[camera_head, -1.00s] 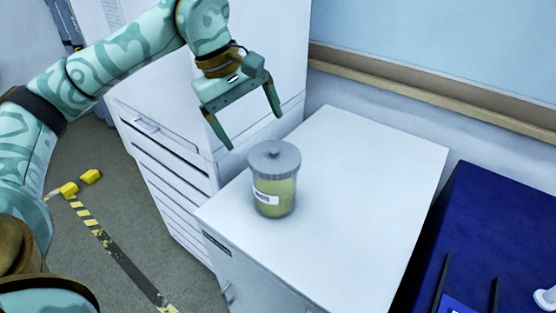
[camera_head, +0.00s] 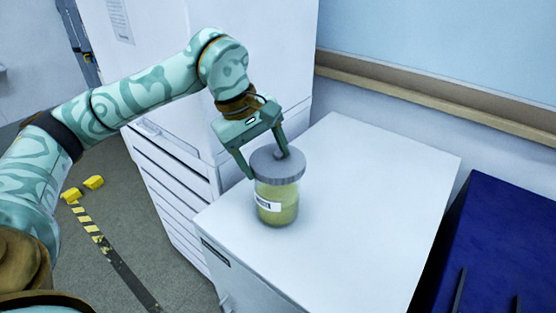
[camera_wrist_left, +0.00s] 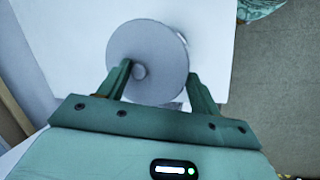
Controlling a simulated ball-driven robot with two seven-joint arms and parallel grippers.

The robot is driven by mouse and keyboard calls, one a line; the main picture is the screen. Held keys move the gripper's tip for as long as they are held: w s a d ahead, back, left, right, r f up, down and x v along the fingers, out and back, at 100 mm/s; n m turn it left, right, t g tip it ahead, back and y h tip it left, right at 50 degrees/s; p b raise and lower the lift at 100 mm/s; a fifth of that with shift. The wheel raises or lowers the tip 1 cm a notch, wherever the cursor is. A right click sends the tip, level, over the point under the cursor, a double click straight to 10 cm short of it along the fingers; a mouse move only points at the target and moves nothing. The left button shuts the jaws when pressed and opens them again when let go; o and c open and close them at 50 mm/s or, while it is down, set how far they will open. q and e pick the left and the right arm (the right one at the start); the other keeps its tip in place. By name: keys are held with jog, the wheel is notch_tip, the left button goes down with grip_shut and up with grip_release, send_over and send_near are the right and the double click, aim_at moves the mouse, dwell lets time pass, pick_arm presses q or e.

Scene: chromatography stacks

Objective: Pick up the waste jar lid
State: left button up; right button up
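The waste jar lid (camera_head: 284,172) is a grey disc with a small round knob. It sits on a clear jar (camera_head: 277,206) with yellow-green contents and a white label, upright on the white cabinet top. In the left wrist view the lid (camera_wrist_left: 165,45) shows from above, its knob close to the left-hand finger. My left gripper (camera_head: 266,165) is open at the lid, one finger by its left edge and the other over its far part near the knob. No grip on the lid shows. My right gripper is not in view.
The white cabinet top (camera_head: 370,190) is clear around the jar. A tall white unit (camera_head: 270,70) stands behind the jar on the left. A wall with a wooden rail (camera_head: 430,95) runs along the back, and a dark blue surface (camera_head: 500,230) lies at the right.

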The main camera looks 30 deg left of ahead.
pick_arm(q)
jog(key=shift+s+f, duration=0.1)
jog(key=c, duration=0.3)
